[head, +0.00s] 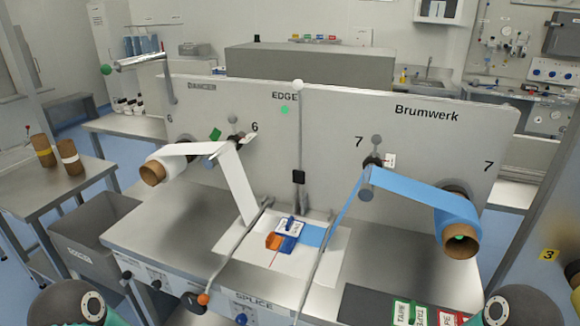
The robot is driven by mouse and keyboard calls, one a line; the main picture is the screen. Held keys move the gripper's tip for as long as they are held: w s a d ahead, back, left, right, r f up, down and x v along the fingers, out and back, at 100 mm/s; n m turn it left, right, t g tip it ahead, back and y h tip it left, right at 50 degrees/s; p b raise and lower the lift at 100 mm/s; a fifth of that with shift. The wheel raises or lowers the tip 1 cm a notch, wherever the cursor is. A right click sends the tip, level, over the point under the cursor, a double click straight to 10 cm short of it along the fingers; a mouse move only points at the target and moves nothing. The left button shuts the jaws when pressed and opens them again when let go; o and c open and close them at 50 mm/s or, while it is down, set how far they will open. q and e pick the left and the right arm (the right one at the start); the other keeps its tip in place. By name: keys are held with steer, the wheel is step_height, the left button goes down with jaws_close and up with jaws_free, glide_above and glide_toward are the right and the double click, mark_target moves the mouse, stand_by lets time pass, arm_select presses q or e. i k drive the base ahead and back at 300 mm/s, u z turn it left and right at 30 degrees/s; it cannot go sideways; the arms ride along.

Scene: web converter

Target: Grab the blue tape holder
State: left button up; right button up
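A small blue block, which looks like the blue tape holder (288,244), sits on the pale splice plate (318,268) in the middle of the machine's bench. An orange block (273,241) sits close against its left side. A white piece with a blue part on it (291,226) lies just behind them. The blue web's end lies flat to the right of the blue block. Parts of my two arms show at the bottom left and bottom right corners, well away from the blocks. Neither gripper's fingers are in view.
Two bent metal bars (238,258) (322,250) rise on either side of the plate. A white web (238,182) hangs on the left, and a blue web (415,192) runs to a roll (458,226) on the right. Labelled boxes (421,312) sit at the front right.

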mark_target(290, 227)
steer(key=z, duration=1.65)
steer(key=i, duration=0.1)
steer(key=u, duration=2.9)
steer(key=k, duration=1.4)
steer(key=z, duration=0.15)
steer(key=i, duration=1)
steer(key=z, duration=0.1)
